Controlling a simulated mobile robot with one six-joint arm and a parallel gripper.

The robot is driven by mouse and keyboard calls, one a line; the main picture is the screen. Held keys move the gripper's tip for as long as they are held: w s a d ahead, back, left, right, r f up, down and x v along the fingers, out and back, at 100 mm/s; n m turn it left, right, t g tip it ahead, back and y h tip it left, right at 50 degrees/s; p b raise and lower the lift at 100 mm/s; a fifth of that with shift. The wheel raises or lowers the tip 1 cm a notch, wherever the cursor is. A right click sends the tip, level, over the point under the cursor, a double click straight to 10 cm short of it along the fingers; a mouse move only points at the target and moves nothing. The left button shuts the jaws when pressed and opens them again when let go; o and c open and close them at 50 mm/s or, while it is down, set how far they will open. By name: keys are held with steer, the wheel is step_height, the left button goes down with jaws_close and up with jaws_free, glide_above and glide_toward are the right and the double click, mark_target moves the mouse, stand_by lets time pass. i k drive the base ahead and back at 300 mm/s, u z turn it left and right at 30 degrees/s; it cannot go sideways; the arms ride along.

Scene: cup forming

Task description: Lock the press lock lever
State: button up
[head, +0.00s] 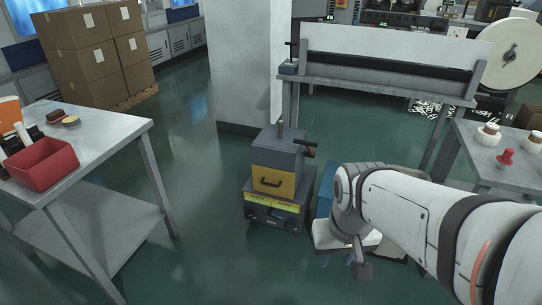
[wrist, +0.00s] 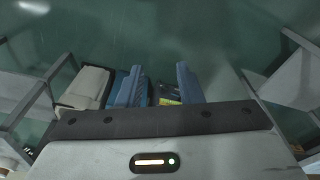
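The press (head: 277,180) stands on the floor in the middle of the head view. It has a grey top block, a yellow front section with a dark handle, and a dark base with a yellow strip. A lever with a dark red grip (head: 308,151) sticks out at its upper right side; I cannot tell its lock state. My gripper (wrist: 161,87) points down to the right of the press, clear of the lever. Its two blue fingers are apart in the wrist view. A dark and yellow part of the press (wrist: 169,93) shows beyond the gap. The lever is not clear in that view.
A metal table (head: 95,128) with a red bin (head: 42,164) stands at left. Another table (head: 490,172) with small pots stands at right. A pillar (head: 243,65) and a long roller bench (head: 385,88) are behind the press. Floor left of the press is clear.

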mark_target(277, 216)
steer(key=k, duration=0.5)
steer(key=z, duration=0.5)
steer(key=i, duration=1.45)
steer(key=u, duration=0.4)
